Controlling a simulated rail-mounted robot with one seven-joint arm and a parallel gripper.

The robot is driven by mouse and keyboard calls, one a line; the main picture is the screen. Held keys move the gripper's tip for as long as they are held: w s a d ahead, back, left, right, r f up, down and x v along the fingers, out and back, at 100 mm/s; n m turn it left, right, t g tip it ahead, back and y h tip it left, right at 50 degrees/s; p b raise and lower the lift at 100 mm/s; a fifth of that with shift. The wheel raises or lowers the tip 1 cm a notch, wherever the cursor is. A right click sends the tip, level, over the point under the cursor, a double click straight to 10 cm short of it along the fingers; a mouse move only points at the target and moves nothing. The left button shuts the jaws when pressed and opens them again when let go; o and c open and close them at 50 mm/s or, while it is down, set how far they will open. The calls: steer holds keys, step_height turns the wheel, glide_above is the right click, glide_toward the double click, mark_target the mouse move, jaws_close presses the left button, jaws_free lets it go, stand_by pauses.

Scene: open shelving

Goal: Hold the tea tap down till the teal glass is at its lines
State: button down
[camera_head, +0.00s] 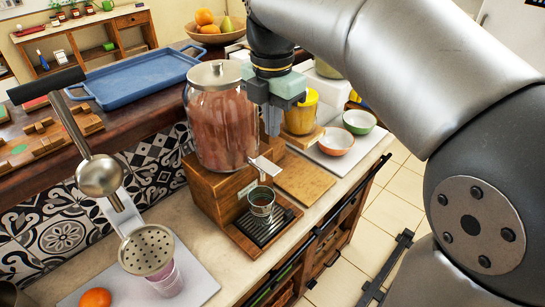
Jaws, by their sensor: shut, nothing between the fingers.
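A large glass jar (222,125) of reddish-brown tea with a metal lid stands on a wooden stand. Its pale metal tap (266,170) sticks out at the lower right of the jar. The teal-rimmed glass (261,203) stands upright under the tap on a dark slatted drip tray (276,226). Its lines and the level of any tea in it are too small to tell. My gripper (272,133) points down beside the jar, shut and empty, with its fingertips above the tap. I see no clear contact with the tap.
A steel press and strainer (146,249) over a pinkish cup (167,280) stand at the front left, near an orange (95,298). A yellow canister (301,113) and two bowls, orange (336,141) and green (359,122), stand right of the jar. A wooden board (304,180) lies clear beside the tray.

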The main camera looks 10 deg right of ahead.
mark_target(272, 169)
step_height(272, 169, down, 9)
steer(key=shift+f+p, duration=0.15)
steer(key=shift+p, duration=0.2)
